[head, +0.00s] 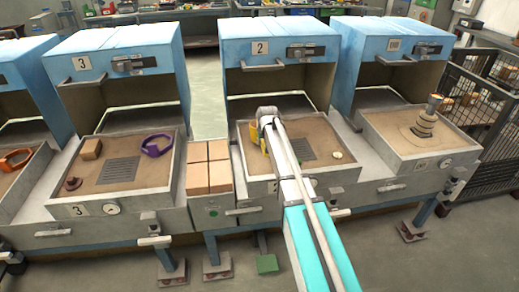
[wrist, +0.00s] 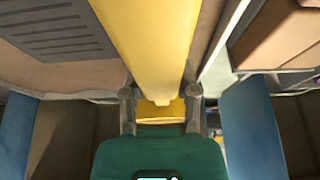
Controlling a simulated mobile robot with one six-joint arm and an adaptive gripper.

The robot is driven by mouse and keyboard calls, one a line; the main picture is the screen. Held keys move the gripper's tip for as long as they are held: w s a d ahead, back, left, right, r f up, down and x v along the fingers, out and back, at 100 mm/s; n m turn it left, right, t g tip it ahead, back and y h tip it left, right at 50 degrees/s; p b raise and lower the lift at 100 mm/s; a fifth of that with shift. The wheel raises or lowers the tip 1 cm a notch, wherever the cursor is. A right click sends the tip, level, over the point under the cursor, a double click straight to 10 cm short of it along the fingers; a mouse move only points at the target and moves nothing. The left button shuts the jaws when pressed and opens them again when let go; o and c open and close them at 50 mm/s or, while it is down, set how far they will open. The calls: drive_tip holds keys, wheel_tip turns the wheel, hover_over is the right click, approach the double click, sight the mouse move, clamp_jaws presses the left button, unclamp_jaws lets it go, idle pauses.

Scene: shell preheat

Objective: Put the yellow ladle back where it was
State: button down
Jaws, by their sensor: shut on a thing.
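The yellow ladle (wrist: 148,40) fills the upper middle of the wrist view. My gripper (wrist: 160,92) has its two fingers on either side of it and is shut on it. In the head view a small part of the yellow ladle (head: 254,132) shows left of my arm's end, over the left part of the sand bed of station 2 (head: 325,128). My arm hides the rest of it and the fingertips. I cannot tell whether the ladle touches the sand.
A grey slotted plate (head: 301,150) and a small pale round thing (head: 336,155) are in the same bed. Cardboard boxes (head: 208,165) stand just left of it. Station 3's bed holds a purple ring-shaped thing (head: 156,145). The blue hood (head: 275,45) overhangs behind.

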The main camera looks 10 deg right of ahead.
drive_tip(key=shift+w+a+f+b, duration=0.1)
drive_tip(key=shift+w+f+b, duration=0.2)
drive_tip(key=shift+f, duration=0.25)
wheel_tip(320, 180, down, 2)
drive_tip(key=shift+s+f+b, duration=0.1)
drive_tip(key=shift+f+b, duration=0.1)
drive_tip(key=shift+b, duration=1.05)
drive_tip(key=shift+c, duration=1.9)
unclamp_jaws()
drive_tip(key=shift+r, duration=0.1)
drive_tip(key=p+v, duration=1.1)
drive_tip(key=v, duration=0.1)
